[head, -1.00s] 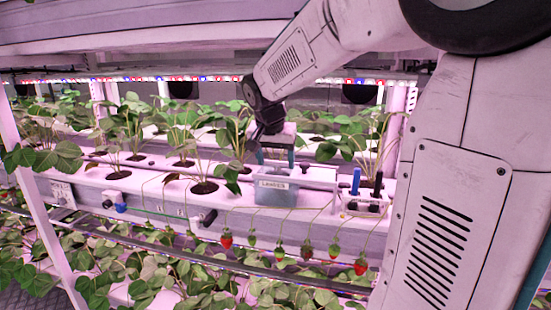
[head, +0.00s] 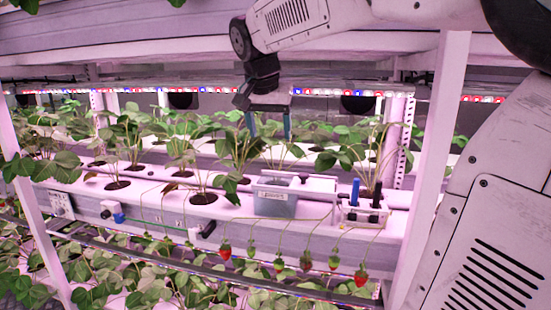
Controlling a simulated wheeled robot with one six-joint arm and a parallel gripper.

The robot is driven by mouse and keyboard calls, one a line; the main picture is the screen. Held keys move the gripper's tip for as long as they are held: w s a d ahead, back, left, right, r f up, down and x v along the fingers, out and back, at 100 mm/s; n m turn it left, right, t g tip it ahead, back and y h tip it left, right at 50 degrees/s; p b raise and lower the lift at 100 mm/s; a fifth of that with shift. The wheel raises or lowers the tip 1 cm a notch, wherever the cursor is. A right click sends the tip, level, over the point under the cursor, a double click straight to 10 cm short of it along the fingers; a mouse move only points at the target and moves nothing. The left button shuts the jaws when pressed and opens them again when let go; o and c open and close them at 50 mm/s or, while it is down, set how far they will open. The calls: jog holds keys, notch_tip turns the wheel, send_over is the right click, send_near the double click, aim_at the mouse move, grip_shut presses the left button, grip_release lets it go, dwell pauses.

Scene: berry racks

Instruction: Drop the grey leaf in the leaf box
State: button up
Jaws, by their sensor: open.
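The leaf box (head: 275,205) is a translucent grey bin with a label on its front, standing on the white rack ledge right of the middle plant. My gripper (head: 268,136) hangs above and behind the box with its two blue fingers apart. I see nothing between the fingers. I cannot make out the grey leaf; the inside of the box is mostly hidden by its front wall. A dull brownish leaf (head: 170,187) shows low at a plant left of the box, but I cannot tell whether it is grey.
A white caddy (head: 362,215) with blue and black tools stands right of the box. Strawberry plants (head: 200,165) line the ledge to the left. Red strawberries (head: 225,251) hang in front below. A white rack post (head: 440,150) stands at the right, and a shelf runs overhead.

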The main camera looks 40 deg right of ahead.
jog(key=s+a+f+n+y, duration=0.1)
jog(key=s+a+f+n, duration=0.2)
jog(key=s, duration=0.5)
jog(key=s+a+f+n+g+y, duration=0.1)
jog(key=s+a+f+n, duration=0.3)
jog(key=s+f, duration=0.4)
jog(key=s+a+f+n+y, duration=0.1)
jog(key=s+a+f+n, duration=0.2)
jog(key=s+a+f, duration=0.3)
jog(key=shift+s+g+y, duration=0.4)
jog(key=shift+s, duration=0.75)
